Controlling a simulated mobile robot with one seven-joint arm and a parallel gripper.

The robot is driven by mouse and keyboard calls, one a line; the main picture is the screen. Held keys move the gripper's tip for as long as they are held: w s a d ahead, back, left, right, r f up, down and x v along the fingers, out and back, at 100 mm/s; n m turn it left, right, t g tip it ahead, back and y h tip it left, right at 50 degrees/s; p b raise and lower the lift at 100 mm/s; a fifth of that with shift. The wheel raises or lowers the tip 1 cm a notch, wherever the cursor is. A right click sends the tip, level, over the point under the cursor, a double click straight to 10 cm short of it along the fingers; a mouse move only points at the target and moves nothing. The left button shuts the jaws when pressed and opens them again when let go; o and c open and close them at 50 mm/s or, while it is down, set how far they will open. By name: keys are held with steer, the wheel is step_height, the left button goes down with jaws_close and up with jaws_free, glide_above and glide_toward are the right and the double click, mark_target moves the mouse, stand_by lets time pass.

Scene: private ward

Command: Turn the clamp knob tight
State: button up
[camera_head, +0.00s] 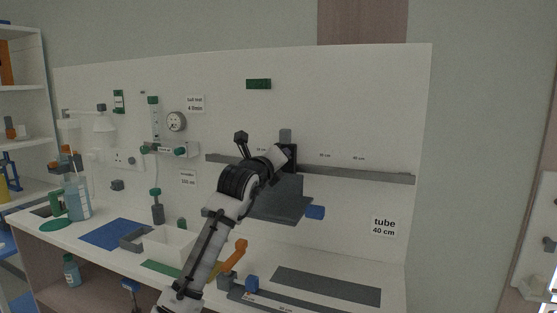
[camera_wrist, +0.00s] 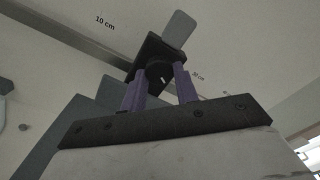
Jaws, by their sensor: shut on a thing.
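The clamp (camera_head: 291,152) is a dark block on the grey wall rail, with a grey tab sticking up above it. It also shows in the wrist view (camera_wrist: 150,48). Its round black knob (camera_wrist: 158,75) faces my wrist camera. My gripper (camera_wrist: 159,71) has its two purple fingers on either side of the knob and is shut on it. In the head view my arm reaches up from the bottom to the clamp and hides the knob and fingertips.
The grey rail (camera_head: 360,174) runs along the white panel, with printed cm marks above it. A white bin (camera_head: 165,245) and blue mat (camera_head: 112,234) lie on the counter at left.

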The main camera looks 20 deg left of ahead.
steer(key=o, duration=1)
steer(key=s+b, duration=0.1)
steer(key=s, duration=0.3)
steer(key=s+b, duration=0.1)
steer(key=s, duration=0.4)
steer(key=s+b, duration=0.2)
steer(key=s, duration=0.3)
steer(key=shift+a, duration=0.25)
